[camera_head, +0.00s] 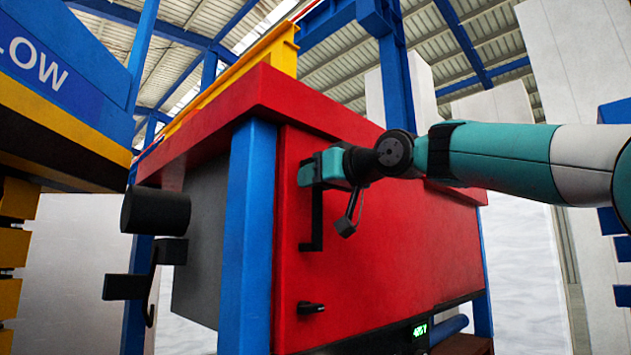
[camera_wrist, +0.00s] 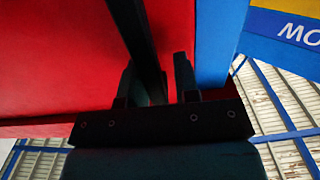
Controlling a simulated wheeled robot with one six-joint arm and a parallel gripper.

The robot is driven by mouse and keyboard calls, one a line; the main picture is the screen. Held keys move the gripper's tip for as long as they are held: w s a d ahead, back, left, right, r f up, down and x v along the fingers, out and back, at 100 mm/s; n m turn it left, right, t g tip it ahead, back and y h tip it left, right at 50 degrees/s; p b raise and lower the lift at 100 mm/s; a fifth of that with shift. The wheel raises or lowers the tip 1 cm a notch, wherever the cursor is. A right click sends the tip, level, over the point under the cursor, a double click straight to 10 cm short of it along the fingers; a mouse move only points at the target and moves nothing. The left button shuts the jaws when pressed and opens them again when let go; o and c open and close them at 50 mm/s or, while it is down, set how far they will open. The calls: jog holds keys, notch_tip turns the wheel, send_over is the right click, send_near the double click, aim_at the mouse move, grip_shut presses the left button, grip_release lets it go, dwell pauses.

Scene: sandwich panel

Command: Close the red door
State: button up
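The red door (camera_head: 410,235) is the large red front panel of the box, beside the blue post (camera_head: 248,230). It looks nearly in line with the frame; I cannot tell if it is fully flush. A vertical black handle bar (camera_head: 317,225) stands on its left part. My gripper (camera_head: 308,174) is at the upper part of this handle. In the wrist view the handle bar (camera_wrist: 136,35) runs between the fingers of my gripper (camera_wrist: 157,68), close to the left finger. Red shows in a gap beside the right finger, so the gripper looks open around the bar.
A small black knob (camera_head: 310,308) sits low on the door, with a green display (camera_head: 419,330) below it. A black cylinder (camera_head: 155,212) and hooked black parts stick out left of the post. A yellow beam (camera_head: 250,62) runs above. Blue-yellow racking (camera_head: 60,90) stands left.

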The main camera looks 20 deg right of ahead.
jog(key=shift+o, duration=0.9)
jog(key=shift+a, duration=0.1)
jog(key=b+v, duration=0.4)
jog(key=v, duration=1.3)
jog(key=shift+s+d, duration=0.2)
jog(key=shift+s, duration=0.05)
